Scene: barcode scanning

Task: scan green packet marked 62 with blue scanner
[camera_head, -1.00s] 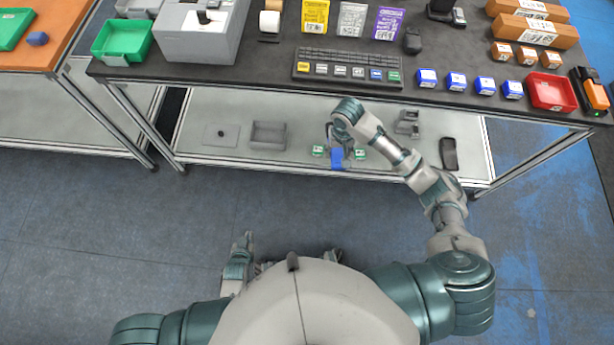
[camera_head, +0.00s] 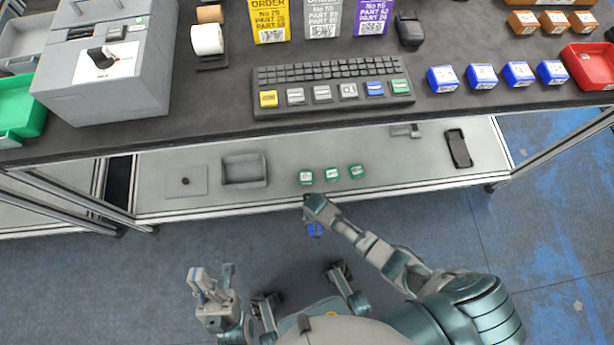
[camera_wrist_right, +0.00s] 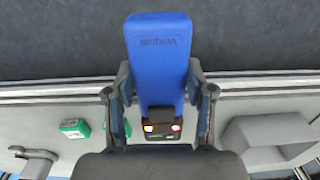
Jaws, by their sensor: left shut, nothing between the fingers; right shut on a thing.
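Three green packets (camera_head: 332,174) stand in a row on the lower shelf in the head view; their numbers are too small to read. One green packet (camera_wrist_right: 75,128) also shows in the right wrist view. My right gripper (camera_head: 314,222) is shut on the blue scanner (camera_head: 314,230), in front of the shelf's front edge. In the right wrist view the scanner (camera_wrist_right: 160,60) sits between both fingers, its dark end with small lights toward the wrist. My left gripper (camera_head: 211,278) is shut and empty, low in the head view, away from the shelf.
The lower shelf (camera_head: 400,175) also holds a grey bin (camera_head: 244,170), a flat plate (camera_head: 186,182), a grey holder (camera_head: 405,130) and a black device (camera_head: 458,148). The dark tabletop (camera_head: 215,110) overhangs it, with a keyboard (camera_head: 333,84) and several blue packets (camera_head: 481,77).

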